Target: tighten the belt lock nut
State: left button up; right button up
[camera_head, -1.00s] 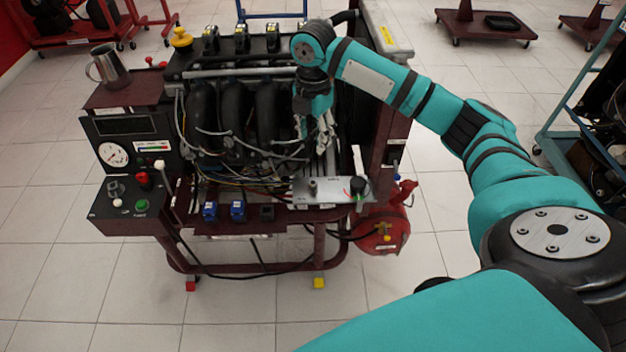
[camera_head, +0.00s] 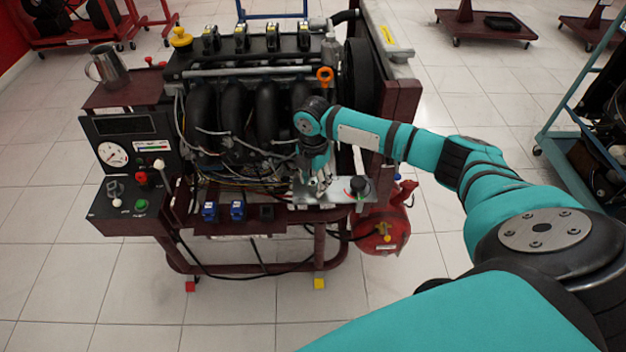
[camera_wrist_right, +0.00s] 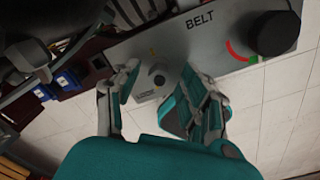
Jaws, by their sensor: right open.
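The belt panel (camera_head: 337,191) is a grey metal plate at the lower right front of the engine trainer; the wrist view shows it marked "BELT" (camera_wrist_right: 200,23). A small dark round nut (camera_wrist_right: 158,79) sits on a light plate at the panel's left part. My right gripper (camera_head: 321,188) is in front of the panel, pointing down. In the wrist view its open fingers (camera_wrist_right: 150,95) show on either side of the nut, with nothing held. I cannot tell whether they touch it. A black knob (camera_head: 357,186) with a red and green arc (camera_wrist_right: 238,54) is at the panel's right. My left gripper is not in view.
Blue connectors (camera_head: 237,210) hang left of the panel. A red tank (camera_head: 383,232) is below right. The control box (camera_head: 133,207) and metal jug (camera_head: 107,66) are at the left. An orange ring handle (camera_head: 325,75) stands above. Floor in front is clear.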

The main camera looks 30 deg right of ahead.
grip_shut()
dwell(0.3)
